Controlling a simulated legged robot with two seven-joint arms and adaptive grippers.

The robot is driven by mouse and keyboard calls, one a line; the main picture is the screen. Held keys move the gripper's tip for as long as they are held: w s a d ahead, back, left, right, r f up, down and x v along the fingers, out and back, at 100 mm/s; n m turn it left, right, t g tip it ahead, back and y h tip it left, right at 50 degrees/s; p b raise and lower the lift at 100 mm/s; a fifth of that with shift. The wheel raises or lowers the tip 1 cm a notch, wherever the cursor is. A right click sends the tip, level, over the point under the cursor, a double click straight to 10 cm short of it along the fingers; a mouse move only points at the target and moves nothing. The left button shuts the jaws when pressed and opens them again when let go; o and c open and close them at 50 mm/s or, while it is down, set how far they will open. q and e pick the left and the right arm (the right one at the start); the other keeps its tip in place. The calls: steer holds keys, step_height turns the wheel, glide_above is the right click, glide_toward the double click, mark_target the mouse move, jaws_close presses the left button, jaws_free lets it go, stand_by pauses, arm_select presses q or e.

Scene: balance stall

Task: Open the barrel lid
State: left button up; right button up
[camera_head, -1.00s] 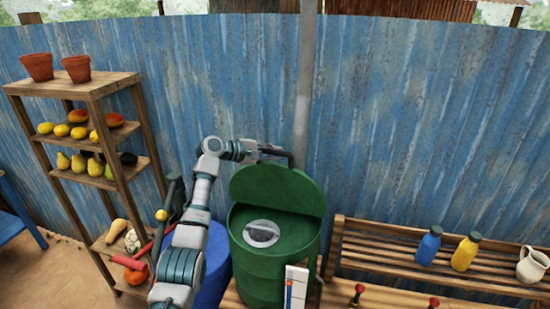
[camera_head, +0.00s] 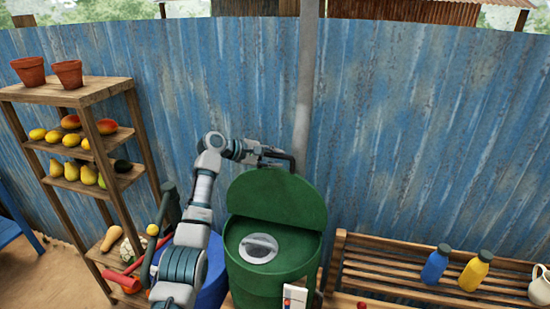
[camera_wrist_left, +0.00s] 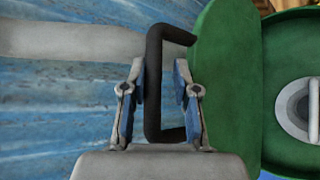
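The green barrel (camera_head: 265,290) stands in the middle of the head view. Its green lid (camera_head: 278,198) is tilted up steeply at the back, so the opening shows, with a round grey piece (camera_head: 258,248) inside. In the left wrist view, the lid (camera_wrist_left: 225,75) is right of the black handle (camera_wrist_left: 153,85). My left gripper (camera_wrist_left: 160,78) has its fingers apart on either side of the handle's long bar. The bar is nearer the left finger, with a gap to the right one. In the head view, this gripper (camera_head: 272,158) is behind the lid's top. My right gripper is not in view.
A wooden shelf (camera_head: 95,92) with fruit and pots stands left. A blue drum (camera_head: 212,280) is beside the barrel, partly behind my left arm. A slatted rack (camera_head: 385,258) with a blue bottle (camera_head: 434,265) and a yellow bottle (camera_head: 474,272) is right. A corrugated wall (camera_head: 420,130) closes the back.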

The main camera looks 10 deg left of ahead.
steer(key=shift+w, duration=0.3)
arm_select(q)
steer(key=v, duration=1.2)
steer(key=shift+w, duration=0.15)
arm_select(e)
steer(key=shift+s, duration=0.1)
arm_select(q)
steer(key=shift+d, duration=0.1)
